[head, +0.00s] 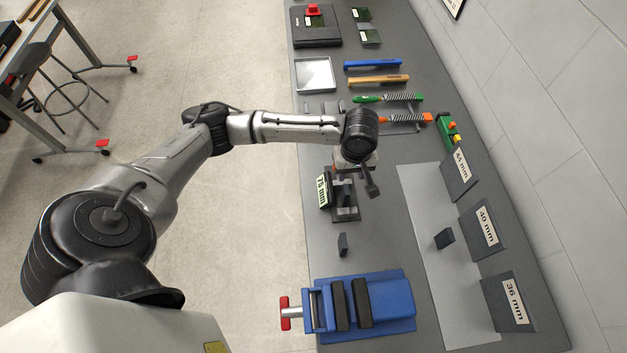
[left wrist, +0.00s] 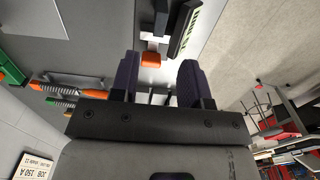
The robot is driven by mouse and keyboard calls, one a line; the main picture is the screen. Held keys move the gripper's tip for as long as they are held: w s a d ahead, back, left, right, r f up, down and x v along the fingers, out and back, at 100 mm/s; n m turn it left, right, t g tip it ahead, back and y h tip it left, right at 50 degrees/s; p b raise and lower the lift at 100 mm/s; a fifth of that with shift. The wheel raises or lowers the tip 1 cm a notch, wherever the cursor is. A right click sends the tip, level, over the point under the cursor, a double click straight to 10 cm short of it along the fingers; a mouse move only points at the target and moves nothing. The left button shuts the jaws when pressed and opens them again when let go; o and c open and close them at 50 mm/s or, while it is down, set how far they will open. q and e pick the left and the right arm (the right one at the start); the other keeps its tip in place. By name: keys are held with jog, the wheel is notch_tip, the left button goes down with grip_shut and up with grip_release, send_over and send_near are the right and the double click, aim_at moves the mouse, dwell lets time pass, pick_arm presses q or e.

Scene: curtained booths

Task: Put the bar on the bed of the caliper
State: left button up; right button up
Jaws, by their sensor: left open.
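The caliper (head: 343,212) stands on the grey bench, with a lit display (head: 324,191) on its left side. In the left wrist view the display (left wrist: 185,32) shows beyond my fingers. A small dark bar (head: 343,244) lies on the bench just below the caliper in the head view. A similar dark block (head: 444,239) sits on the pale strip near the 40 mm sign. My left gripper (left wrist: 158,78) is open, with nothing seen between its fingers. It is above the caliper's upper end, which my wrist partly hides. My right gripper is not in view.
A blue vise (head: 390,300) stands at the near end of the bench. Signs marked 44 mm (head: 460,174), 40 mm (head: 484,229) and 36 mm (head: 509,302) line the pale strip (head: 425,210).

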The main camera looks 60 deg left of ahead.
pick_arm(q)
jog(key=s+d+f+m, duration=0.2)
jog(key=s+d+m, duration=0.1)
jog(key=d, duration=0.1)
jog(key=s+d+f+m+t+h, duration=0.1)
jog(key=s+d+f+m, duration=0.1)
jog(key=s+d+m, duration=0.1)
jog(key=s+d+f+m+t+h, duration=0.1)
jog(key=s+d+f+m, duration=0.2)
jog(key=s+d, duration=0.1)
jog(key=shift+s+d, duration=0.25)
jog(key=shift+d, duration=0.3)
jog(key=s+a+m+y, duration=0.1)
jog(key=s+a+m, duration=0.1)
jog(key=s, duration=0.5)
jog(key=s+a+m+t, duration=0.1)
jog(key=s+a+m, duration=0.2)
jog(key=s, duration=0.4)
jog(key=shift+s+f+t+y, duration=0.15)
jog(key=shift+f+t+y, duration=0.15)
jog(key=shift+f+y, duration=0.1)
jog(key=shift+d, duration=0.1)
